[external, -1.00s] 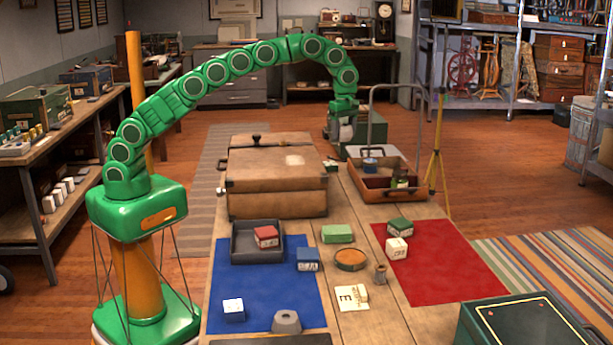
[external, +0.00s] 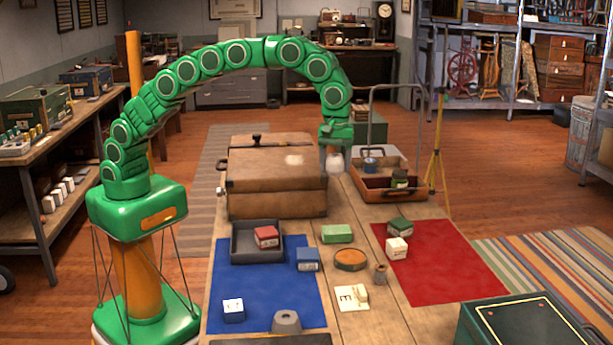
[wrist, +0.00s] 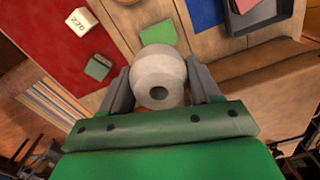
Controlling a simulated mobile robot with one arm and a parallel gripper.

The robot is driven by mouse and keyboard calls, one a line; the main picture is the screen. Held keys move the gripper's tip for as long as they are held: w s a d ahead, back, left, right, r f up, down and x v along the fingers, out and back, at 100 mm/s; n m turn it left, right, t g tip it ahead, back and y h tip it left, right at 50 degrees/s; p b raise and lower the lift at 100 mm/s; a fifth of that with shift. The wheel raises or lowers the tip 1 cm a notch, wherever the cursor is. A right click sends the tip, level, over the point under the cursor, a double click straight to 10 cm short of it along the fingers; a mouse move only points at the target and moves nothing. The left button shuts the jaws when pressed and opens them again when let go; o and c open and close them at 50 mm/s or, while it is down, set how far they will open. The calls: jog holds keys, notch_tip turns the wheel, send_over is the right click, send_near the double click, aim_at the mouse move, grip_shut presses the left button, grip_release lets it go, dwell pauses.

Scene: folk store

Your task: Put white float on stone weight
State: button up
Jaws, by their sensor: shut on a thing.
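The white float (wrist: 158,70) is a pale, rounded body with a dark hole in its end. My gripper (wrist: 160,88) is shut on it, with one dark finger on each side. In the external view the float (external: 336,161) hangs below my gripper (external: 335,152), beside the far right of the wooden case. The stone weight (external: 286,322) is a grey, faceted block with a hole in its top. It stands at the near edge of the blue mat, well apart from the float.
The large wooden case (external: 276,185) and an open toolbox (external: 387,193) with a tall handle flank my gripper.

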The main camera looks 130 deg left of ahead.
jog(key=d+m, duration=0.8)
jog(key=d, duration=2.8)
send_over(288, 315)
jog(key=shift+s+f, duration=0.15)
jog(key=shift+f, duration=7.35)
jog(key=shift+w+f, duration=0.2)
jog(key=shift+f, duration=1.5)
jog(key=shift+f, duration=0.15)
